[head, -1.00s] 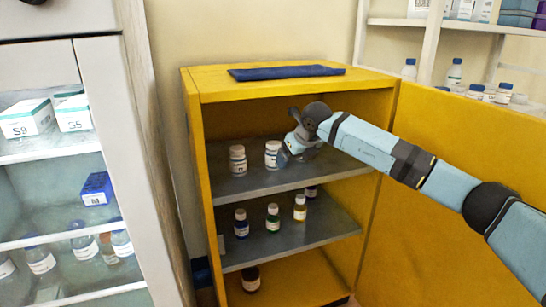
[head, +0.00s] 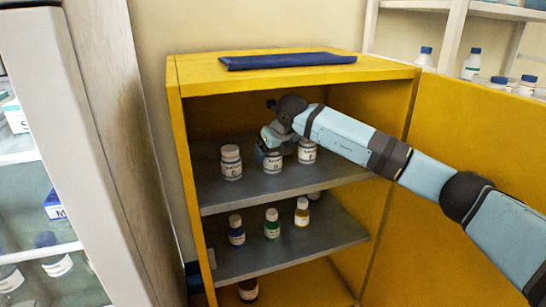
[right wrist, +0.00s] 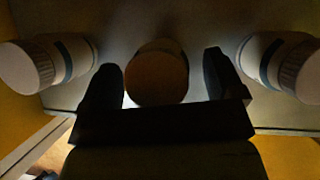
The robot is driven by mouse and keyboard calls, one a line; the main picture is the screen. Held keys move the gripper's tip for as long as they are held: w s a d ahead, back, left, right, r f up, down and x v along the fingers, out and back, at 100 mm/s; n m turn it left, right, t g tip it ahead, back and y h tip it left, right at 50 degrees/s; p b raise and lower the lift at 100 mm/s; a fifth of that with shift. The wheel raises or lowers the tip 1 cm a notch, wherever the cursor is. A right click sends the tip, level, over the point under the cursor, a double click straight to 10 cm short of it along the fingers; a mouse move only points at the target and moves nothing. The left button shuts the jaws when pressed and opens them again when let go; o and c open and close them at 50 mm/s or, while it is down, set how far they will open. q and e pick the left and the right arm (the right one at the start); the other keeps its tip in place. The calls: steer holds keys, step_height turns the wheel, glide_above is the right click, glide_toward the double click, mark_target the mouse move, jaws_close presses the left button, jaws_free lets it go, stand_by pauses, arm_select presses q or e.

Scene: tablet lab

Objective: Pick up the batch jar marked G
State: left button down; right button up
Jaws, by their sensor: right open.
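Three white-labelled jars stand in a row on the upper shelf of the yellow cabinet: the left jar (head: 231,163), the middle jar (head: 272,163) and the right jar (head: 307,153). Their label letters are too small to read, so I cannot tell which is marked G. My right gripper (head: 270,143) is at the middle jar and hides its top. In the right wrist view, the open fingers of my right gripper (right wrist: 164,82) stand on either side of the shadowed middle jar (right wrist: 157,75). The left gripper is out of view.
The flanking jars (right wrist: 28,65) (right wrist: 298,70) stand close outside the fingers. Small bottles (head: 272,224) stand on the shelf below. The cabinet (head: 185,170) has side walls and an open yellow door (head: 450,140) beside my right arm. A blue folder (head: 288,60) lies on top.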

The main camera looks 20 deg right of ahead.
steer(key=shift+w+f, duration=0.2)
steer(key=shift+f, duration=0.05)
steer(key=shift+s+r, duration=0.1)
steer(key=shift+r, duration=0.05)
steer(key=shift+c, duration=1)
steer(key=c, duration=0.9)
